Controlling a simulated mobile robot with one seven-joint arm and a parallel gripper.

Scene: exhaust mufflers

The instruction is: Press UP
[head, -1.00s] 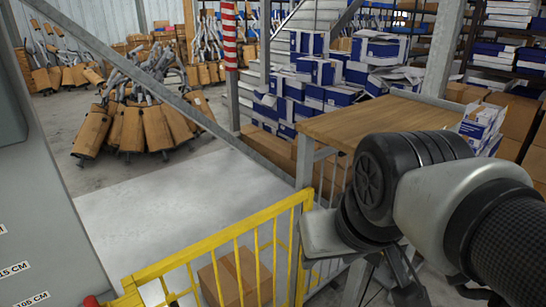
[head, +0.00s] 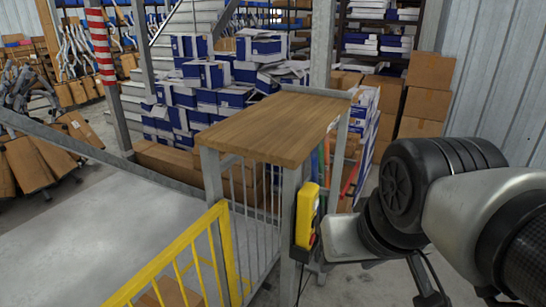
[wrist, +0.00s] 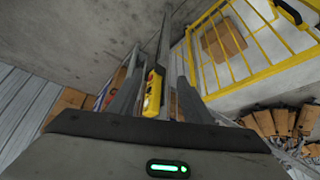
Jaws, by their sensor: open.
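A yellow control box (head: 306,215) hangs on the grey post at the near corner of the wooden-topped table. It has a dark side and a small red part low on its right. Its button markings are too small to read, so I cannot tell which one is UP. In the wrist view, the yellow box (wrist: 152,93) shows between the fingers of my gripper (wrist: 157,72), beyond them. My gripper is open and empty, apart from the box. In the head view, my arm fills the right side and the fingertips are not clearly seen.
A yellow railing (head: 180,262) runs at the lower left, beside a grey platform. Blue and white boxes (head: 205,100) are piled behind the table. Brown cartons (head: 425,90) stack at the right back.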

